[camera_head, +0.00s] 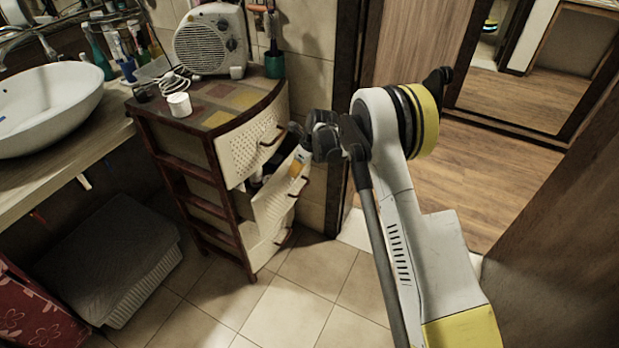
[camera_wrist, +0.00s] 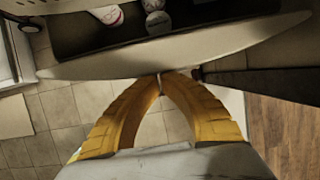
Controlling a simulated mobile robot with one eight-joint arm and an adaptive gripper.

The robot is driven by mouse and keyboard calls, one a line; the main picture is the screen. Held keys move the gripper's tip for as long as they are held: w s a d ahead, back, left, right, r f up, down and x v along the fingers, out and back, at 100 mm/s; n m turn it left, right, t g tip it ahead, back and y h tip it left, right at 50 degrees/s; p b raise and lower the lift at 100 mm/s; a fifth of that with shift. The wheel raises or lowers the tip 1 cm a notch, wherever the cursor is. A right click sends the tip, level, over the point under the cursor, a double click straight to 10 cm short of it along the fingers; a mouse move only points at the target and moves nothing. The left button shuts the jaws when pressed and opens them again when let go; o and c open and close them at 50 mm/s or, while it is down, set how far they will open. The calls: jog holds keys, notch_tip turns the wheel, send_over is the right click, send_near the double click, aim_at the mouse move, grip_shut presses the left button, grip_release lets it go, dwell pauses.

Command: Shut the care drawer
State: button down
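The care drawer is the middle drawer (camera_head: 272,205) of the small dark-wood cabinet. It stands pulled out, with its cream front tilted in the picture and some items inside. In the wrist view its curved front edge (camera_wrist: 150,60) crosses the top, with a dark interior behind it holding small round containers (camera_wrist: 157,20). My gripper (camera_head: 297,163) is at the drawer's front in the head view. In the wrist view its yellow fingers (camera_wrist: 160,76) come together at the tips, right at the outer side of the front. Nothing shows between them. I cannot tell whether they touch the front.
The cabinet's upper drawer (camera_head: 250,150) has a perforated front, and a lower drawer (camera_head: 266,241) sits below. A door frame (camera_head: 343,120) is close to the right. Tiled floor (camera_head: 290,305) in front is clear.

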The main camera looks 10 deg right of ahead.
aim_at(284, 166)
jog(key=shift+w+a, duration=0.75)
jog(key=shift+a, duration=0.2)
jog(key=shift+w+a, duration=0.7)
jog(key=shift+a, duration=0.25)
